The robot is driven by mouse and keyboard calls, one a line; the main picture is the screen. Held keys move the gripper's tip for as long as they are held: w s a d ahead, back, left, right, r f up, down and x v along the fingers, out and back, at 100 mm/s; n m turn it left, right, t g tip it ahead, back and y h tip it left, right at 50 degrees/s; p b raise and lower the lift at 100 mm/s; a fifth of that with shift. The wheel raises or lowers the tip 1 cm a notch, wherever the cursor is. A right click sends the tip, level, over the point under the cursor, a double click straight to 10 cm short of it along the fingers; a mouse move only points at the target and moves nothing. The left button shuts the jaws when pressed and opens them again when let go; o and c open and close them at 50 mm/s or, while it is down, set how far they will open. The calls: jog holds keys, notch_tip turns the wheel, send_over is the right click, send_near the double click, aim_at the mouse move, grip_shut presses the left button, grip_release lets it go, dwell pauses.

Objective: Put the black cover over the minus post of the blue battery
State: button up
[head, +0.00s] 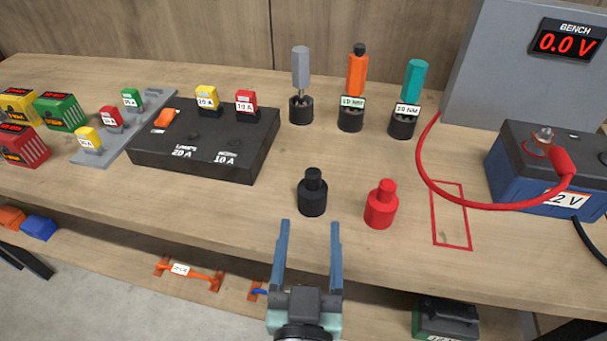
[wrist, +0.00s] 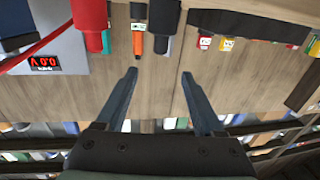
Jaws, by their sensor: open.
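The black cover (head: 312,196), a short cylinder with a narrower knob on top, stands upright on the bench. In the wrist view it appears as a dark shape (wrist: 165,16) at the top. My gripper (head: 311,224) is open and empty, its fingers pointing toward the black cover from the front edge of the bench; it also shows in the wrist view (wrist: 159,73). The blue battery (head: 532,185) sits at the right, with a dark top, a 12 V label and a metal post on top near a red clamp. I cannot make out the minus post.
A red cover (head: 381,205) stands right of the black one, beside a red outlined rectangle (head: 452,215). A red cable (head: 430,178) arcs to the battery. Three drivers stand in holders behind, including an orange one (head: 357,72). A black fuse box (head: 205,140) is at left.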

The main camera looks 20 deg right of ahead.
aim_at(313, 179)
jog(key=p+x, duration=0.1)
jog(key=x, duration=0.5)
jog(key=shift+w+d+r+p, duration=0.1)
jog(key=shift+w+d+p, duration=0.05)
jog(key=shift+w+p, duration=0.15)
jog(key=shift+f+p+x, duration=0.1)
jog(key=shift+p+x, duration=0.3)
jog(key=shift+x, duration=1.1)
jog(key=shift+f+p+x, duration=0.15)
jog(key=shift+p+x, duration=0.2)
jog(key=shift+x, duration=1.15)
jog(key=shift+c, duration=0.3)
grip_shut()
